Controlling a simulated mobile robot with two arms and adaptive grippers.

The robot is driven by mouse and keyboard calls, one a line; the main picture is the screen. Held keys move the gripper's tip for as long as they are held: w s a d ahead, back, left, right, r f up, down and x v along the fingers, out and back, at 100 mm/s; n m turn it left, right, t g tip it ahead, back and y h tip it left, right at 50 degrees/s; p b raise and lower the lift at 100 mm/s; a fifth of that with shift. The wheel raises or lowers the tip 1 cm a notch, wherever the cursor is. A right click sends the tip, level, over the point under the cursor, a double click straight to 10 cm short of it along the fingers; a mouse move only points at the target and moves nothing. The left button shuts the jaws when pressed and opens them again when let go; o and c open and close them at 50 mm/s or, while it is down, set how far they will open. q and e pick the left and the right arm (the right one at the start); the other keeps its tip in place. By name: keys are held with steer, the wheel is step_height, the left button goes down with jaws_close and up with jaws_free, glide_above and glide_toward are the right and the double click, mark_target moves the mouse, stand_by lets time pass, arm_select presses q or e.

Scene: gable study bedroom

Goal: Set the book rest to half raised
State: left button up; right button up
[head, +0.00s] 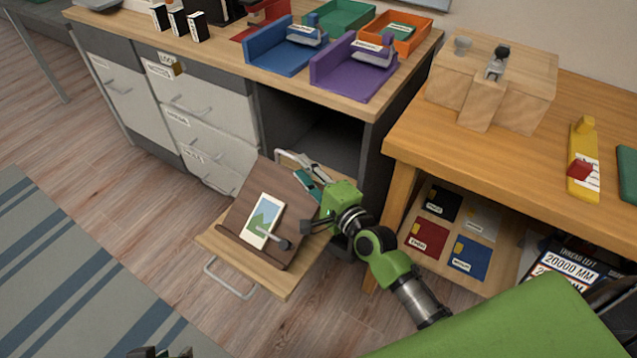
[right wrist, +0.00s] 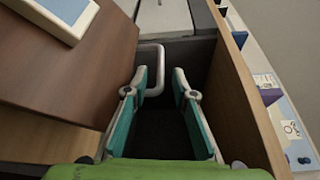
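The book rest (head: 263,205) is a dark brown board, tilted up on a pulled-out wooden shelf (head: 278,283), with a picture card (head: 262,220) leaning on it. The board's side fills the left of the right wrist view (right wrist: 75,65). My right gripper (head: 308,174) is just behind the board's right edge, its teal-padded fingers apart. In the right wrist view a pale U-shaped bar (right wrist: 160,60) shows by the left fingertip; I cannot tell whether they touch. My left gripper (head: 160,352) only shows its dark tips at the bottom edge.
The desk (head: 400,80) with coloured trays stands behind, with an open dark compartment below. A wooden side table (head: 480,160) stands to the right of my right arm. The floor left of the shelf is clear, with a striped rug (head: 60,280).

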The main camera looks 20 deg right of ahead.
steer(key=v, duration=0.7)
steer(key=shift+s, duration=0.3)
